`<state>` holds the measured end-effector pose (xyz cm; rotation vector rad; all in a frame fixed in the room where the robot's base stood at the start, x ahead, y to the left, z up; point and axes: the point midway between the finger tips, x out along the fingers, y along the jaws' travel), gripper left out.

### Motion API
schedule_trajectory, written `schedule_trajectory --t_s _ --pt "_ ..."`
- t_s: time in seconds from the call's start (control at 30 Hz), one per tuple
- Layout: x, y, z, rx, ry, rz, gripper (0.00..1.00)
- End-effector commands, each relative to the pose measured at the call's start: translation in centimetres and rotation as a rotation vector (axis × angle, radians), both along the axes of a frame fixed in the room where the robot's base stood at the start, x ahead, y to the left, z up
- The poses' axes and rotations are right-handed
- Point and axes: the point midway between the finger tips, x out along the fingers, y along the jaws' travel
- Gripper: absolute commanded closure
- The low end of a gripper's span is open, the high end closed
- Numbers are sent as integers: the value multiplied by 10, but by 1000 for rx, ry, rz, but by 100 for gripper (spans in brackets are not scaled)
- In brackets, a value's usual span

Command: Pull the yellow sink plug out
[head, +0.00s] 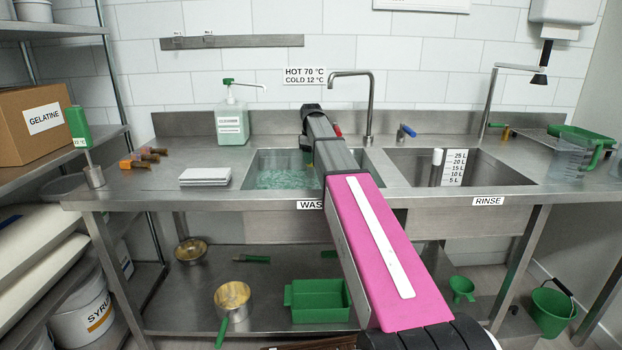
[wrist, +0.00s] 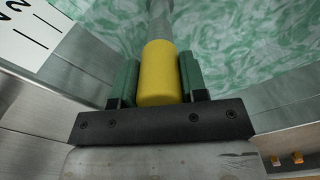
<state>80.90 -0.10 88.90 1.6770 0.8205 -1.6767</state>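The yellow sink plug (wrist: 159,75) shows in the wrist view as an upright-looking yellow cylinder with a grey tube running from it toward green, cloudy water. My gripper (wrist: 157,82) has its two green finger pads on either side of the yellow part, close against it, so it looks shut on the plug. The wash sink (head: 250,184) holds the green water in the head view. The plug's lower end cannot be made out.
A tap (head: 371,105) stands behind the wash sink. A cleanser bottle (head: 232,122) and white cloths (head: 205,176) stand to its left.

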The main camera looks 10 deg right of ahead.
Motion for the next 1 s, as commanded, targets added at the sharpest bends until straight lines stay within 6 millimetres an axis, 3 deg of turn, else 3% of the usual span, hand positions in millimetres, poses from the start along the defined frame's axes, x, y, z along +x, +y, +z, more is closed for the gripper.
schedule_trajectory --t_s 0.03,0.1,1.0 --pt "0 0 0 0 0 0 84" --pt "0 0 0 0 0 0 98" --pt "0 0 29 0 0 0 98"
